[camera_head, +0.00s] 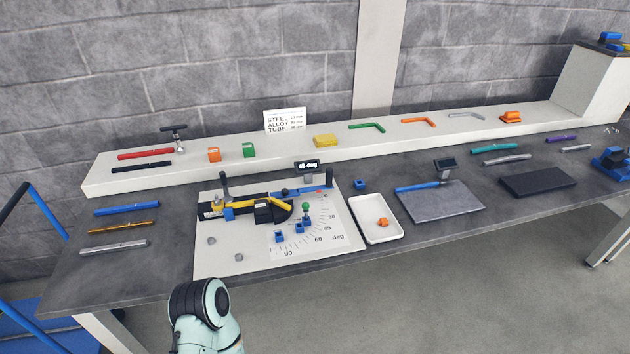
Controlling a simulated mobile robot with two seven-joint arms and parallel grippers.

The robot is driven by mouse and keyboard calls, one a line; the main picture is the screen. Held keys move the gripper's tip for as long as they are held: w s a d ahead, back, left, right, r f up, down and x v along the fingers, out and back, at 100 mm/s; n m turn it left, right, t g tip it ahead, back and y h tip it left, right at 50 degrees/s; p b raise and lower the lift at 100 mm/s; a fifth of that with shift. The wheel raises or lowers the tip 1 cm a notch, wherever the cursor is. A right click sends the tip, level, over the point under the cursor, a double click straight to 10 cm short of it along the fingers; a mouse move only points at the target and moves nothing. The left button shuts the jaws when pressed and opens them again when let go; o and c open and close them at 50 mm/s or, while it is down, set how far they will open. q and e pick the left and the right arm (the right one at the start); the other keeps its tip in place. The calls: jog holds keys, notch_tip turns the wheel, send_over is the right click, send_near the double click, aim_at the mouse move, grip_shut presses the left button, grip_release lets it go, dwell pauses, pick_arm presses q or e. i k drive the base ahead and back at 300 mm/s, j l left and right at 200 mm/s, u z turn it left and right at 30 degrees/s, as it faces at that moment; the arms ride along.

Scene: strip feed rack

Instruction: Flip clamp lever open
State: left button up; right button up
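A tube bender (268,211) with black and blue parts sits on a white board (215,257) printed with an angle scale. A yellow tube (244,205) lies in it. A black upright handle (224,183) stands at its left end, perhaps the clamp lever. A second black upright handle (329,178) stands at the right end of a blue arm (314,189). A green-knobbed post (305,207) stands on the scale. I cannot tell for certain which is the clamp lever. A teal and black part of my arm shows at the bottom; no gripper fingers are visible.
A small display (307,166) reads "45 deg". A white tray (370,238) with an orange piece stands right of the board, then a grey plate (433,212). Blue, gold and silver tubes (125,228) lie at left. A raised shelf (100,182) runs along the back.

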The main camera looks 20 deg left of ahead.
aim_at(227, 199)
jog(key=u, duration=1.3)
